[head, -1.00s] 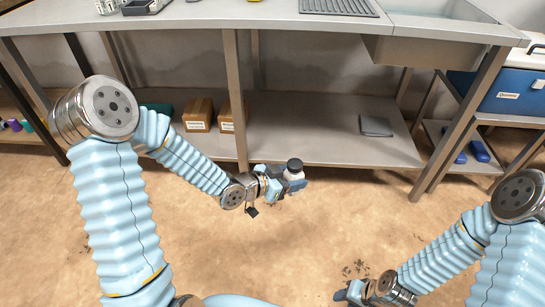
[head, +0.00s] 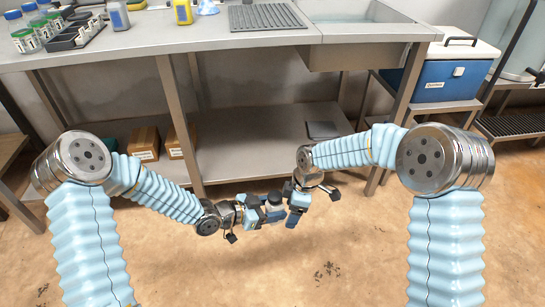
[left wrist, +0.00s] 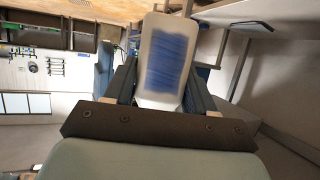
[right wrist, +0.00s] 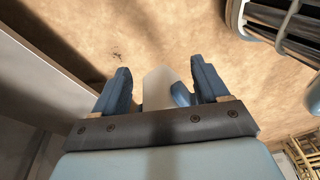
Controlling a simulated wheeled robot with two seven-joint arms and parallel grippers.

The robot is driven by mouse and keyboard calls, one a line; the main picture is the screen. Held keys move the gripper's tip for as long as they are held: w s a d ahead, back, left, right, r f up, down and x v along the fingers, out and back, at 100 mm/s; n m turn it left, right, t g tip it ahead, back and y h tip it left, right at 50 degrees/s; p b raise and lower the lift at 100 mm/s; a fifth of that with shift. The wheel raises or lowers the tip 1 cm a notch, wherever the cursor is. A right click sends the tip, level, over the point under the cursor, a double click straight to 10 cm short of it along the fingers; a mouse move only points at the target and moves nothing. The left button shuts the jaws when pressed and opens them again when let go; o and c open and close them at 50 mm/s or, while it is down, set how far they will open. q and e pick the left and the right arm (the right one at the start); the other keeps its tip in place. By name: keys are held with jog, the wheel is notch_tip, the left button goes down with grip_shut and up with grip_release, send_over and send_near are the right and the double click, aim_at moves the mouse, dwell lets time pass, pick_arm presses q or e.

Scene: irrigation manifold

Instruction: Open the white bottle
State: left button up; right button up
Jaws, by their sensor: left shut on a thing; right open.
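The white bottle (left wrist: 168,57) fills the middle of the left wrist view, with a blue label on its side. My left gripper (head: 264,213) is shut on it and holds it in the air in front of the bench. In the head view its dark cap (head: 275,198) shows on top, and the fingers partly hide its body. My right gripper (head: 290,205) is open just right of the bottle. In the right wrist view a pale part of the bottle (right wrist: 158,88) shows between its open fingers, beside a blue finger of my left gripper. I cannot tell whether they touch it.
The steel bench (head: 190,42) with a lower shelf (head: 245,150) stands behind the grippers. Capped bottles, a black rack (head: 75,35) and a drain mat (head: 265,16) are on top. A blue cooler (head: 450,75) stands at right. The floor in front is clear.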

aim_at(273, 194)
jog(key=a+r+n, duration=0.1)
jog(key=r, duration=0.2)
jog(key=w+a+r+n, duration=0.1)
jog(key=r+n, duration=0.1)
jog(key=r, duration=0.2)
jog(key=w+a+r+n+h, duration=0.1)
jog(key=r+n, duration=0.1)
jog(key=r, duration=0.1)
jog(key=shift+a+r, duration=0.25)
jog(key=shift+r, duration=0.05)
notch_tip(273, 194, up, 9)
jog(key=s+a+n+h, duration=0.1)
jog(key=a+n, duration=0.1)
jog(key=n, duration=0.2)
jog(key=shift+n, duration=0.3)
jog(key=f, duration=1.1)
jog(key=shift+s+a+f, duration=0.1)
jog(key=shift+s+f, duration=0.1)
jog(key=shift+f, duration=0.1)
jog(key=c, duration=1.3)
jog(key=shift+r, duration=0.25)
jog(key=shift+r, duration=0.9)
